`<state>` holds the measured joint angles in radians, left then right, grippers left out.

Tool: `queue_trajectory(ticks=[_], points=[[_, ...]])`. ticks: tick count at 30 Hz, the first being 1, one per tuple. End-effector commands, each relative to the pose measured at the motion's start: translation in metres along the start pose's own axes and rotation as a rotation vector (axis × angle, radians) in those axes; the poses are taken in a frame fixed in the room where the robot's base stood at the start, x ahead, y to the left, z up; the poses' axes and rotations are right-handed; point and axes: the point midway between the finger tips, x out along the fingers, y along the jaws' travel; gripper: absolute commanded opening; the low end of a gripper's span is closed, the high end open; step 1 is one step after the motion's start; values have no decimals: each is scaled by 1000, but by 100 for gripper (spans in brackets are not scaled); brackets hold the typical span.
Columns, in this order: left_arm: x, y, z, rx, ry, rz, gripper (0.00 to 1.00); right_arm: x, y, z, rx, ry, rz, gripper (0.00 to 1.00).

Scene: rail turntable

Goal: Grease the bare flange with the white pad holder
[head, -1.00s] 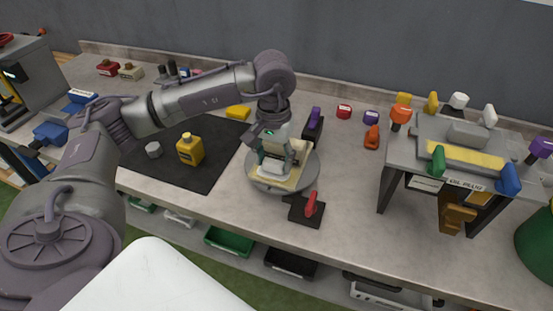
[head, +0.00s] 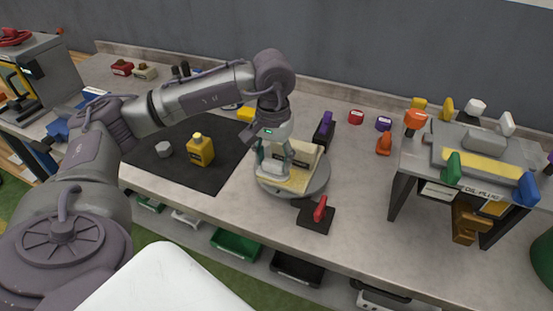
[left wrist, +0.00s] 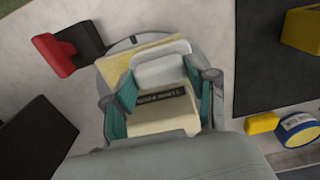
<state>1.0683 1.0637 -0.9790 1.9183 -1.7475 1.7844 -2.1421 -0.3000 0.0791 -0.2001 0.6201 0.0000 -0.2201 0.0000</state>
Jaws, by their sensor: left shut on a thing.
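My left gripper (head: 274,155) is shut on a whitish block, which looks like the white pad holder (head: 271,167). The holder (left wrist: 160,70) shows between the teal fingers in the left wrist view. It is low over the round grey turntable (head: 322,180), at the turntable's left side. A cream L-shaped rail piece (head: 305,157) sits on the turntable, with an upright wall and a yellowish flange (left wrist: 120,66). A dark label strip shows between the fingers. Whether the pad touches the flange is hidden. My right gripper is out of view.
A red-handled block (head: 319,212) stands in front of the turntable and a purple-handled one (head: 324,128) behind it. A yellow bottle (head: 201,152) stands on the black mat (head: 165,170). A grey rack (head: 405,165) with coloured handles is at right.

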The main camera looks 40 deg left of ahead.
Motion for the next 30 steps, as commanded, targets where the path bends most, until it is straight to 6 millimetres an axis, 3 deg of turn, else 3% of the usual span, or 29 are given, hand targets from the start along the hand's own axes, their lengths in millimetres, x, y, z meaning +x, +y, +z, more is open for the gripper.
queue_trajectory(ticks=[6, 15, 30], points=[[0, -14, 0, -2, 0, -1, 30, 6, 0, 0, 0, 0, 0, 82], [-2, -14, 0, 0, 1, 0, 30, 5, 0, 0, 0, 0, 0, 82], [0, 7, 0, -1, 1, 0, 30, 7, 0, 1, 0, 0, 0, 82]])
